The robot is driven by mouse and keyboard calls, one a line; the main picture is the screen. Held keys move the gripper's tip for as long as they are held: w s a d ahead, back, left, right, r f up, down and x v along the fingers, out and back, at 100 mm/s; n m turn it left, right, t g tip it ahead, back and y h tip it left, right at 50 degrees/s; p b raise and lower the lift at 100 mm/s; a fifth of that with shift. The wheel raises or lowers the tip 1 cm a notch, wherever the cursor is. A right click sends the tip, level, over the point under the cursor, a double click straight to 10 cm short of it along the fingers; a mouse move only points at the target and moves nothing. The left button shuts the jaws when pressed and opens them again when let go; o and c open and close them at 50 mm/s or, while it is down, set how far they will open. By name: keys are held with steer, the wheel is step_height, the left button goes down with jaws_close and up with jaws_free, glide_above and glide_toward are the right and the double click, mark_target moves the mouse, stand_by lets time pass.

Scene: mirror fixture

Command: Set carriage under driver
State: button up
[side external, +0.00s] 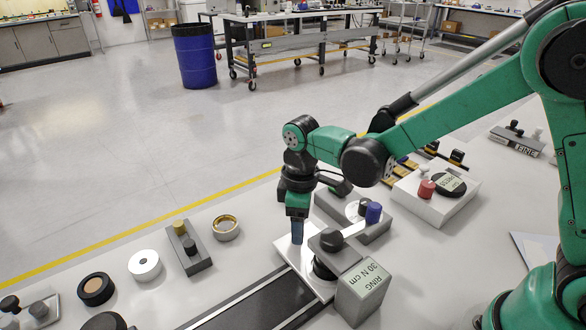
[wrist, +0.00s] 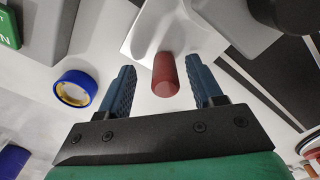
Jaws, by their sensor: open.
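The carriage is a white plate (side external: 289,254) at the end of a dark rail track; it shows at the top of the wrist view (wrist: 205,42). A red post (wrist: 166,75) stands on it; my fingers hide it in the side view. The driver appears to be the grey block labelled "RING 30 N cm" (side external: 365,290) with a black knob (side external: 331,239), beside and partly over the plate. My gripper (side external: 297,240) points down at the plate. In the wrist view, my gripper (wrist: 160,70) is open, one blue finger on each side of the post, with gaps on both sides.
The dark track (side external: 255,305) runs toward the lower left. A grey fixture with a blue cap (side external: 373,212) stands close behind my gripper. A blue ring (wrist: 76,90) lies left in the wrist view.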

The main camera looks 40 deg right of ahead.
steer(key=shift+r, duration=2.8)
steer(key=shift+s+d+r, duration=0.15)
steer(key=shift+d+r, duration=0.05)
steer(key=shift+r, duration=0.05)
steer(key=s+d+r+m+t, duration=0.4)
steer(key=s+d+m+t, duration=0.3)
steer(key=m, duration=0.2)
steer(key=shift+d+r, duration=0.15)
steer(key=shift+d, duration=0.15)
